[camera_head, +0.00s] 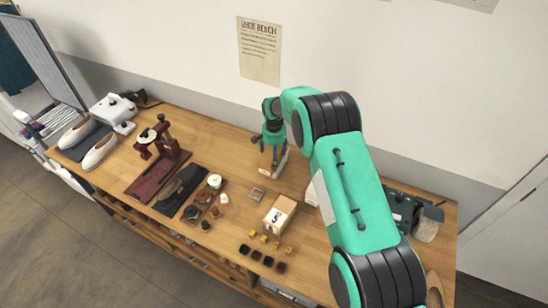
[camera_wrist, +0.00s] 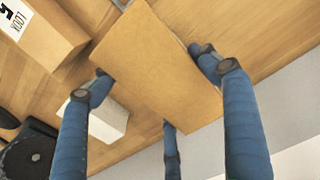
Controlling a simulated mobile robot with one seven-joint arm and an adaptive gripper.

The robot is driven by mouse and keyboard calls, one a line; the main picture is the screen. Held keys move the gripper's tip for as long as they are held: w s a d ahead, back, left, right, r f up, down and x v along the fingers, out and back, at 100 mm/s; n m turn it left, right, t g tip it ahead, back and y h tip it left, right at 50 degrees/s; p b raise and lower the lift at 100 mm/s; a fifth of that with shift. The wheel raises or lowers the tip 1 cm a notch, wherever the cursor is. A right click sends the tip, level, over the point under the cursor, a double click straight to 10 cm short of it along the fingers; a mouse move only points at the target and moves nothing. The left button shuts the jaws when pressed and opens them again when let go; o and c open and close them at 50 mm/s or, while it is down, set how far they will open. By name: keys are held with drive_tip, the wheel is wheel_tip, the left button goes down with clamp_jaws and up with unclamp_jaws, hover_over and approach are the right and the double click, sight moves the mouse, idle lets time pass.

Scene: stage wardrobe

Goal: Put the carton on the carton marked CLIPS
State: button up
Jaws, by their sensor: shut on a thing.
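My gripper (camera_head: 272,143) has blue fingers and is shut on a plain brown carton (camera_wrist: 160,62). The fingers stand on opposite sides of the carton in the wrist view. In the head view only a pale edge of this carton (camera_head: 281,164) shows below the fingers, near the back of the bench. Another carton (camera_head: 279,214), with a white label and a dark mark, stands on the bench nearer the front. It also shows at top left of the wrist view (camera_wrist: 50,50). Its label seems to read LOCK or LOOK; I cannot make out the word CLIPS in either view.
A small metal square (camera_head: 256,194) lies left of the labelled carton. Small dark and yellow blocks (camera_head: 264,260) lie in front of it. A white block (camera_wrist: 108,120) stands near the held carton. Shoes and tools fill the bench's left; dark equipment (camera_head: 405,208) stands right.

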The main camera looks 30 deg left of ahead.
drive_tip(key=o, duration=1.3)
drive_tip(key=shift+f, duration=0.1)
drive_tip(key=shift+o, duration=0.2)
wheel_tip(320, 180, up, 12)
drive_tip(key=shift+r+b, duration=0.15)
drive_tip(key=shift+b, duration=0.8)
drive_tip(key=shift+r, duration=0.1)
